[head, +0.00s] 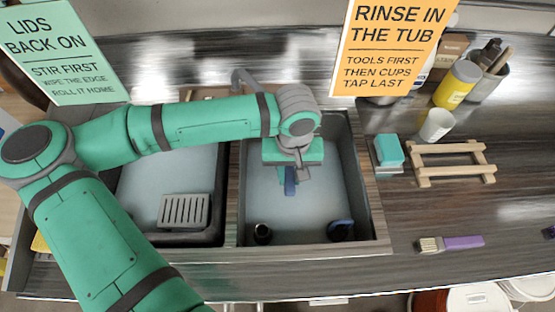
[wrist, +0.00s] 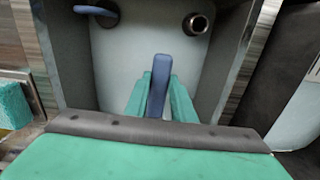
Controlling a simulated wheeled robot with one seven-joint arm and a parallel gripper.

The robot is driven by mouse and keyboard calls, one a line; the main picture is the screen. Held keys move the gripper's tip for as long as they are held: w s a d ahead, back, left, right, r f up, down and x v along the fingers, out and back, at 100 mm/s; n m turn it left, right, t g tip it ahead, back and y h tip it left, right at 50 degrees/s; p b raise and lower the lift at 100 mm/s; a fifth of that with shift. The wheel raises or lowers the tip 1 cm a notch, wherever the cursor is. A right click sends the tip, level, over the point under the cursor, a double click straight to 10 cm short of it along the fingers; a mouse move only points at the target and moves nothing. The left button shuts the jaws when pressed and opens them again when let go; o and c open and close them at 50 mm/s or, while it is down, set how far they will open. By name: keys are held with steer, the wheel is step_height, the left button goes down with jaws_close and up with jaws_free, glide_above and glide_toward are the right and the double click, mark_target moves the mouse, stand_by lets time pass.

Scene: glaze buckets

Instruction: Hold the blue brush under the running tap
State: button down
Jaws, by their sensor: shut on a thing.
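My gripper (head: 291,174) points down into the right basin (head: 325,190). Its teal fingers (wrist: 160,98) are shut on the blue brush, whose blue handle (wrist: 159,80) shows between them in the wrist view. In the head view a short blue part of the brush (head: 289,184) shows below the gripper; its bristles cannot be made out. The grey tap (head: 243,80) rises behind the basins, and my forearm hides its lower part and outlet. No water stream is visible in either view.
The right basin holds a dark round fitting (head: 262,234) and a blue-rimmed dark item (head: 341,230) near its front. A left basin (head: 190,180) has a grey slotted caddy (head: 184,211). Right of the basins are a teal sponge (head: 389,150), wooden rack (head: 450,163) and purple-handled brush (head: 462,242).

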steer(key=s+d, duration=0.3)
steer(key=shift+s+d, duration=0.2)
steer(key=shift+d, duration=0.05)
stand_by(0.4)
stand_by(1.1)
steer(key=s+d+r, duration=0.3)
steer(key=r, duration=0.1)
steer(key=shift+s+d, duration=0.25)
steer(key=shift+d, duration=0.05)
stand_by(0.3)
